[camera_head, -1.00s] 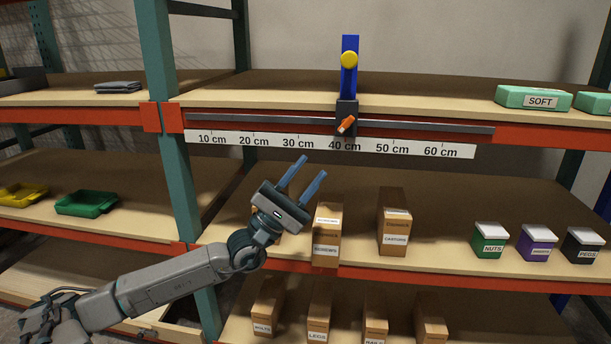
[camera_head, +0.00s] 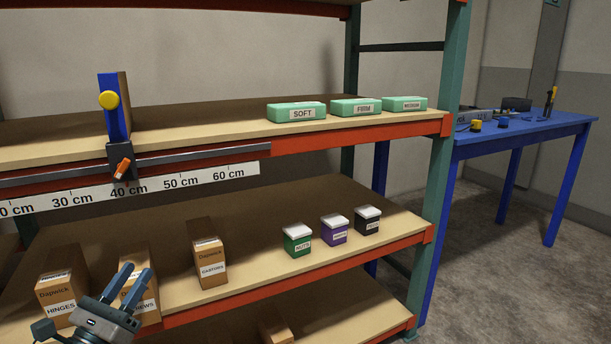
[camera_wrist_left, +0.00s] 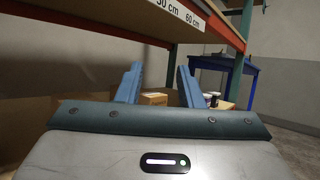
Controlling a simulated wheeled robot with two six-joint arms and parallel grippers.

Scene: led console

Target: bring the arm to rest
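My left gripper (camera_head: 128,282) is at the lower left of the head view, in front of the middle shelf's brown boxes. Its two blue fingers are apart with nothing between them. In the left wrist view the fingers (camera_wrist_left: 157,85) also stand apart and empty, with boxes beyond them. My right gripper is in neither view.
A castors box (camera_head: 210,265) and a screws box (camera_head: 150,306) sit near the gripper. Green, purple and black bins (camera_head: 335,229) stand to the right. Foam blocks (camera_head: 297,112) lie on the upper shelf. A blue table (camera_head: 520,131) stands at the right, with open floor before it.

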